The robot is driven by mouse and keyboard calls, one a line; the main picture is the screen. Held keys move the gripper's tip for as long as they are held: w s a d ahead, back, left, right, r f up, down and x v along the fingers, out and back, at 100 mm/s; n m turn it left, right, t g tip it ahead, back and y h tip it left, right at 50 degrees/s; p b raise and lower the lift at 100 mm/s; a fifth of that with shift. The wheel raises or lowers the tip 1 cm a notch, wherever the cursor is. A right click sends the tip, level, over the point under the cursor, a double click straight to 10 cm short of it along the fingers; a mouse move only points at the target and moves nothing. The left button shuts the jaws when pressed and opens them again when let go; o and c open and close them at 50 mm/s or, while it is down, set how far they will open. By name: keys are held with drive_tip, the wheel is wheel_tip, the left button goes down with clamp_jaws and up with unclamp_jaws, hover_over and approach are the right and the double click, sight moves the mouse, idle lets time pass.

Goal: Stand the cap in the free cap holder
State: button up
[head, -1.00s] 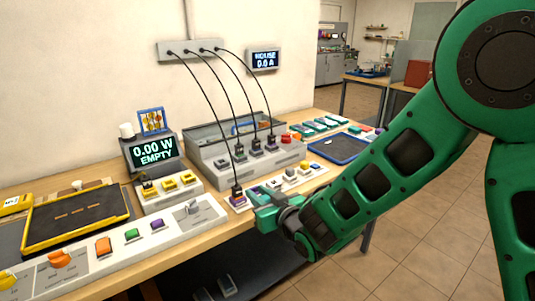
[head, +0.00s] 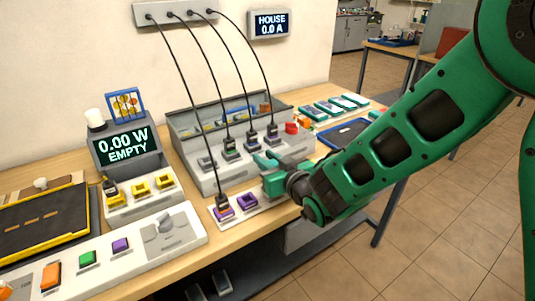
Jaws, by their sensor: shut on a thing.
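On the strip, one purple-framed socket (head: 222,213) holds a cabled black plug (head: 222,202). Beside it a second purple-framed socket (head: 246,202) shows no plug. I cannot make out the free cap holder; my gripper and forearm cover the ground to the right of the strip.
The grey-white unit (head: 213,184) carries several cabled plugs, their black cables hanging from the wall box (head: 176,12). A white block with yellow sockets (head: 140,188), a display (head: 124,149) and a button panel (head: 150,245) stand left. A blue tray (head: 345,133) lies behind my arm.

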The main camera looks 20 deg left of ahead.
drive_tip(key=shift+s+a+f, duration=0.1)
drive_tip(key=shift+a+f, duration=0.05)
drive_tip(key=shift+f, duration=2.35)
drive_tip(key=shift+s, duration=0.2)
drive_tip(key=shift+f, duration=0.55)
drive_tip(key=o, duration=0.7)
drive_tip(key=shift+o, duration=0.2)
